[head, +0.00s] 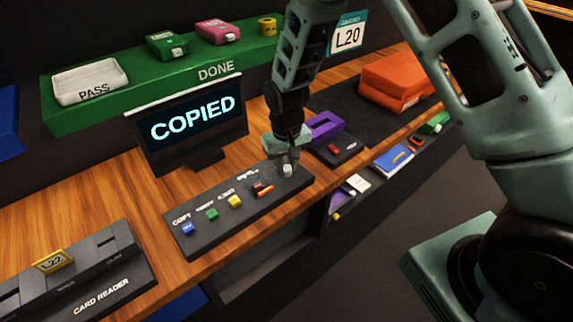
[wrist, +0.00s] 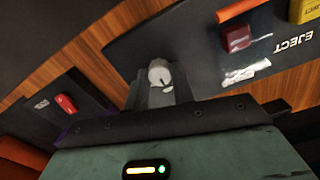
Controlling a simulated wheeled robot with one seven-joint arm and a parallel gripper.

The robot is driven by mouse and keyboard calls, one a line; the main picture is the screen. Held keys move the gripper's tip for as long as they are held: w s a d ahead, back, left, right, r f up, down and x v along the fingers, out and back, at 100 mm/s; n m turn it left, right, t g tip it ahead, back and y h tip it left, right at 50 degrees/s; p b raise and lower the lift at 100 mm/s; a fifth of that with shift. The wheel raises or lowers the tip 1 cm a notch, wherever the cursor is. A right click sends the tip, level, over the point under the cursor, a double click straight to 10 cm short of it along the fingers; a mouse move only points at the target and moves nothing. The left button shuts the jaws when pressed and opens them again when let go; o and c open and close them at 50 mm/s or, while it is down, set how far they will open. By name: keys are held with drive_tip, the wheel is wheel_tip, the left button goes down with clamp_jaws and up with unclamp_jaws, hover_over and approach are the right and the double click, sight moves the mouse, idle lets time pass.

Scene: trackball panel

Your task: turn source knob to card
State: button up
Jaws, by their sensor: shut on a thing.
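The source knob (head: 288,171) is a small pale grey knob at the right end of the dark button panel (head: 240,212). My gripper (head: 287,163) reaches down from above and is shut on it. The screen (head: 193,120) behind the panel reads COPIED.
Blue, green, yellow and red buttons line the panel left of the knob. A card reader (head: 100,275) with a yellow L22 card (head: 53,261) stands at the lower left. A purple holder (head: 324,127) is close right of my gripper. A green DONE shelf (head: 215,70) runs behind.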

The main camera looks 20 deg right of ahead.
sight(286, 168)
idle(0.3)
drive_tip(key=o, duration=1)
wheel_tip(286, 168, up, 18)
drive_tip(key=b, duration=0.3)
drive_tip(key=shift+f, duration=0.25)
drive_tip(key=s+a+n, duration=0.2)
drive_tip(key=s, duration=0.7)
drive_tip(key=s+a+n, duration=0.2)
drive_tip(key=s, duration=0.7)
drive_tip(key=s+a+f+n, duration=0.1)
drive_tip(key=s+a+n, duration=0.1)
drive_tip(key=s, duration=0.7)
drive_tip(key=shift+s+n+y, duration=0.25)
drive_tip(key=shift+n+y, duration=0.05)
drive_tip(key=shift+n, duration=0.2)
